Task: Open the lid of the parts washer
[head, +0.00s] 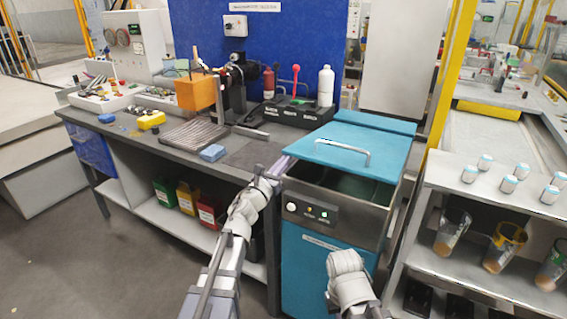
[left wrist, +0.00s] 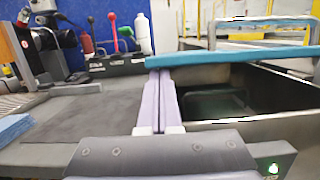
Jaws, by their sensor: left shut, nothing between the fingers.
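The parts washer (head: 322,264) is a teal cabinet with a steel tub and a small control panel. Its teal lid (head: 375,144) is partly raised, with the dark tub interior showing under its front edge. A metal bar handle (head: 345,153) is on the lid. My left gripper (head: 283,166) is shut and empty at the lid's left front corner. In the left wrist view its closed fingers (left wrist: 160,76) point at the left end of the lid's edge (left wrist: 235,57); I cannot tell if they touch it. My right arm shows at the bottom, its gripper out of view.
A shelf unit (head: 490,200) with jars and cups stands close on the right.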

